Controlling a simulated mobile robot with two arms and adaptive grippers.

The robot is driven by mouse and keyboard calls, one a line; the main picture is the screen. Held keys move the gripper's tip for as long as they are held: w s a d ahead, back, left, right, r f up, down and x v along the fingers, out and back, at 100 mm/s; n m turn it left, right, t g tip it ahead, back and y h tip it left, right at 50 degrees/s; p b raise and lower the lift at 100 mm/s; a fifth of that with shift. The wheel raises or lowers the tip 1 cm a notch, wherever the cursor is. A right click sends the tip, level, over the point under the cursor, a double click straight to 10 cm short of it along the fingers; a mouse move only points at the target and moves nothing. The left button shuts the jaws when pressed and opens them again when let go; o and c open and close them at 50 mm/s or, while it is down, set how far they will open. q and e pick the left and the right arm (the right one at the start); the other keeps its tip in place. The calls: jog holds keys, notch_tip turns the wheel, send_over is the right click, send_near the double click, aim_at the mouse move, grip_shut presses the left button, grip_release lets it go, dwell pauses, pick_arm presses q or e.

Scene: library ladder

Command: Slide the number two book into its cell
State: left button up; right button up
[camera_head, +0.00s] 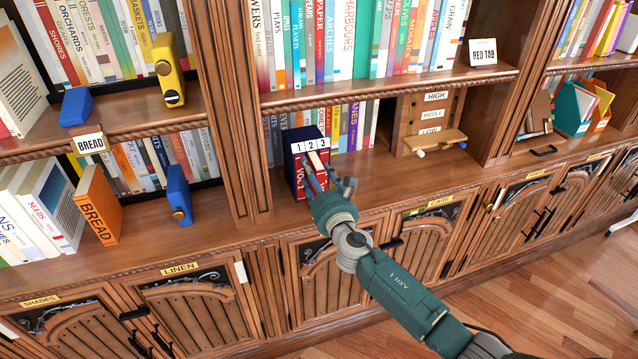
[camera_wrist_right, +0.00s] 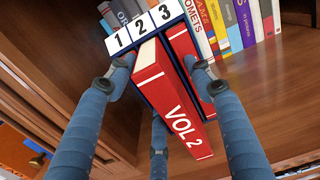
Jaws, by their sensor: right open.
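A dark blue rack (camera_head: 294,148) stands on the middle shelf, with white labels 1, 2 and 3 along its top. It also shows in the right wrist view (camera_wrist_right: 104,25). The red VOL 2 book (camera_wrist_right: 172,108) is below label 2, its spine sticking out of the rack front toward me. How deep its far end sits is hard to see. Another red book (camera_wrist_right: 183,45) is below label 3, set farther back. My right gripper (camera_wrist_right: 158,78) is open, with fingers on both sides of VOL 2; contact is unclear. It reaches the rack in the head view (camera_head: 332,184). My left gripper is out of view.
A row of books (camera_head: 350,122) stands behind the rack. A wooden HIGH/MIDDLE/LOW stand (camera_head: 434,118) is to its right, with bare shelf (camera_head: 376,170) between. A thick wooden upright (camera_head: 222,100) is to the left. Cabinet doors (camera_head: 330,275) lie below.

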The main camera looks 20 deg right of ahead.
jog(key=s, duration=1.1)
jog(key=shift+s+d, duration=0.15)
jog(key=shift+d, duration=0.05)
jog(key=shift+r, duration=0.1)
jog(key=shift+c, duration=0.6)
